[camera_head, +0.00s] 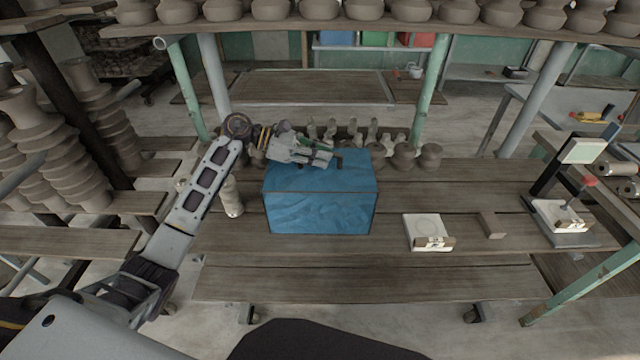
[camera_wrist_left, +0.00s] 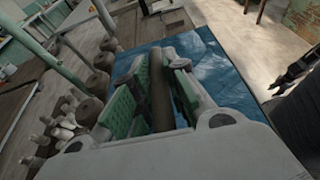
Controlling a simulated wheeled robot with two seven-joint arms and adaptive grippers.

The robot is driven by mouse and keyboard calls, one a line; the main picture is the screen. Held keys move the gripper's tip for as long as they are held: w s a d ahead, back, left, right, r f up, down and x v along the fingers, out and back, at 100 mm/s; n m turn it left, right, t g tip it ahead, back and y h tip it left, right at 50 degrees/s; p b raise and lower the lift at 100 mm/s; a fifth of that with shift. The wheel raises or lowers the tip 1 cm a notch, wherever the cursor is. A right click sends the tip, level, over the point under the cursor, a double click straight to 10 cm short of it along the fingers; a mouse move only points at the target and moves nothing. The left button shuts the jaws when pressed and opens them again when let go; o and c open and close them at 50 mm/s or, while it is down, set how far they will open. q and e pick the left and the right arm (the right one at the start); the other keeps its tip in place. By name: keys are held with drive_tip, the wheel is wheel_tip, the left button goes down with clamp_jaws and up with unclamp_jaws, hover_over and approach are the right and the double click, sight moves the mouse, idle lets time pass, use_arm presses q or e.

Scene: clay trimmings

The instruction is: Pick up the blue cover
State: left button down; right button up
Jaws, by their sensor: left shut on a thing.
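The blue cover (camera_head: 320,209) is a box-shaped blue cover with a wrinkled surface. It stands upright on the wooden table, left of the middle in the head view. Its blue surface also shows behind the fingers in the left wrist view (camera_wrist_left: 222,68). My left gripper (camera_head: 325,161) is at the top of the cover, shut on its dark bar-like handle. In the left wrist view the handle (camera_wrist_left: 160,92) lies between the green finger pads. The fingers hide part of it. Whatever is under the cover is hidden.
Several clay pots (camera_head: 403,155) stand behind the cover, and a clay piece (camera_head: 231,197) stands left of it. A white square device (camera_head: 427,232) and a small block (camera_head: 492,225) lie to the right. The front planks of the table are clear.

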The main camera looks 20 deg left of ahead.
use_arm(q)
drive_tip(key=shift+r, duration=0.65)
wheel_tip(320, 180, up, 7)
drive_tip(key=shift+r+b, duration=0.15)
drive_tip(key=shift+b, duration=0.35)
drive_tip(key=shift+r, duration=0.65)
use_arm(e)
drive_tip(key=shift+s+d+f, duration=0.25)
drive_tip(key=shift+s+f, duration=0.05)
drive_tip(key=shift+f, duration=0.25)
use_arm(q)
drive_tip(key=shift+r, duration=0.15)
